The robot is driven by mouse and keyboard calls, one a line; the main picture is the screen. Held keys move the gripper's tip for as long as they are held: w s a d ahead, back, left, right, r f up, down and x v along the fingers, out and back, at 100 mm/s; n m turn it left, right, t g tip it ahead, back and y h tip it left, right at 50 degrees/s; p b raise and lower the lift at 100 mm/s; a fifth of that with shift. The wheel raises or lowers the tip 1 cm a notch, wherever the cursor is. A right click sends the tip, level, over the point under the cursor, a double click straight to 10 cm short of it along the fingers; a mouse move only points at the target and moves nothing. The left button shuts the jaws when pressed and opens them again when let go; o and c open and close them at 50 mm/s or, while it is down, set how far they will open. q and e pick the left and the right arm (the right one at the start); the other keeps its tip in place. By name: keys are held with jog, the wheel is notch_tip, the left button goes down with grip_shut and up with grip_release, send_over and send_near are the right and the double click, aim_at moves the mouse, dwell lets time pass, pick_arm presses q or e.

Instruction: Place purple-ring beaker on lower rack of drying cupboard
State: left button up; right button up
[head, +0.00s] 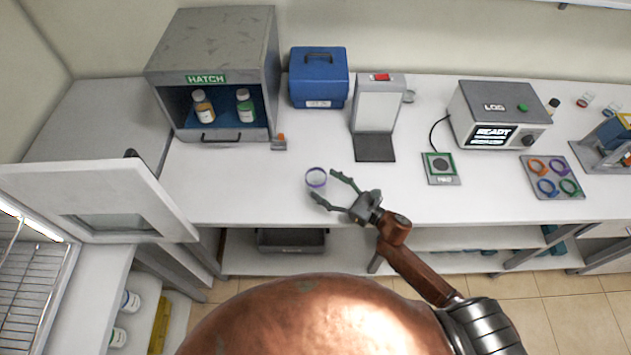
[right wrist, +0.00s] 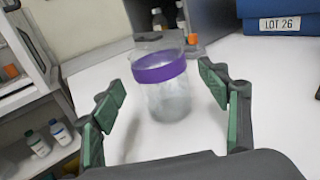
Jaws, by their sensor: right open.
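The purple-ring beaker (head: 316,178) stands upright on the white bench near its front edge, a clear glass with a purple band. My right gripper (head: 323,189) is open, its fingertips at either side of the beaker. In the right wrist view the beaker (right wrist: 160,85) is ahead of and between the open green fingers (right wrist: 160,105), with no clear contact. The drying cupboard (head: 20,285) is at the lower left of the head view, with wire racks (head: 25,262) and its white windowed door (head: 100,205) open. My left gripper is not in view.
A grey HATCH box (head: 225,50) with two bottles stands at the back left. A small orange-topped item (head: 279,144), a blue case (head: 319,80) and an upright panel stand (head: 376,105) are behind the beaker. Bare bench lies left of the beaker.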

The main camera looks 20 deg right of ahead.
aim_at(309, 173)
jog(key=x, duration=0.2)
jog(key=r+p+x, duration=0.1)
jog(key=x, duration=0.1)
jog(key=shift+w+a+f, duration=0.15)
jog(key=shift+w, duration=0.05)
jog(key=c, duration=0.8)
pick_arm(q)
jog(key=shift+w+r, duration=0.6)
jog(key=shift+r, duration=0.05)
pick_arm(e)
jog(key=c, duration=0.6)
jog(key=shift+c, duration=0.2)
